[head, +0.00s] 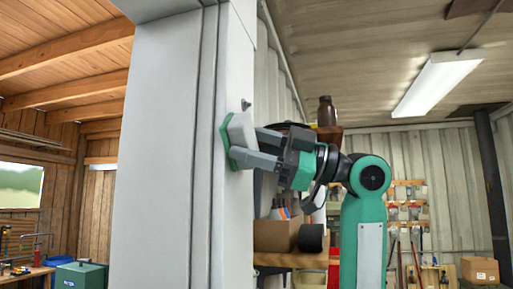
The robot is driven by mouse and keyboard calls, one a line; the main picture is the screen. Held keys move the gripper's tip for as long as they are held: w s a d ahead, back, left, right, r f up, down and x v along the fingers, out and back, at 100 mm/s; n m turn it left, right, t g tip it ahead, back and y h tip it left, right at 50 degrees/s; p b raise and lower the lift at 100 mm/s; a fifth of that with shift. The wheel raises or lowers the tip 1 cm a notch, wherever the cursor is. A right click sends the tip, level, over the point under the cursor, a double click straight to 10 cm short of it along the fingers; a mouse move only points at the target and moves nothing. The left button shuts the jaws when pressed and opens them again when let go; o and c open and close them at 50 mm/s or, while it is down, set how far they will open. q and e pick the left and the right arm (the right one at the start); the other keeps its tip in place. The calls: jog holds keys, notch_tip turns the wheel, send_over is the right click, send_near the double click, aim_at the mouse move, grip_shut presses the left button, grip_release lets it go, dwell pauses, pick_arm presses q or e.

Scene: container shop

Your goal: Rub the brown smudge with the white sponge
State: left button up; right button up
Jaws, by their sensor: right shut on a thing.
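The white sponge (242,133) has a green pad on its left side. My right gripper (255,147) comes in from the right and is shut on it. The green side is at the right-hand face of a tall pale grey cabinet or post (170,150) and appears to touch it. A small dark mark (246,104) shows on that face just above the sponge. It may be the brown smudge or the top of it; the sponge may hide the rest. My left gripper is not in view.
Behind my right arm, a shelf holds a cardboard box (275,235) and a dark bottle (326,111) stands higher up. A green box (80,275) is at the lower left. A dark pole (491,180) stands at the far right.

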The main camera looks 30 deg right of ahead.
jog(key=shift+w+r+p, duration=0.1)
jog(key=shift+r+p, duration=0.65)
jog(key=shift+r, duration=0.25)
jog(key=w+d+p, duration=0.1)
jog(key=w+d, duration=0.5)
jog(key=d, duration=0.1)
jog(key=shift+w+d+p, duration=0.3)
jog(key=shift+d+p, duration=0.1)
jog(key=shift+s+f, duration=0.1)
jog(key=shift+s, duration=0.05)
jog(key=shift+s+d+b, duration=0.6)
jog(key=shift+s+d, duration=1.25)
jog(key=shift+s, duration=0.3)
jog(key=shift+s, duration=0.1)
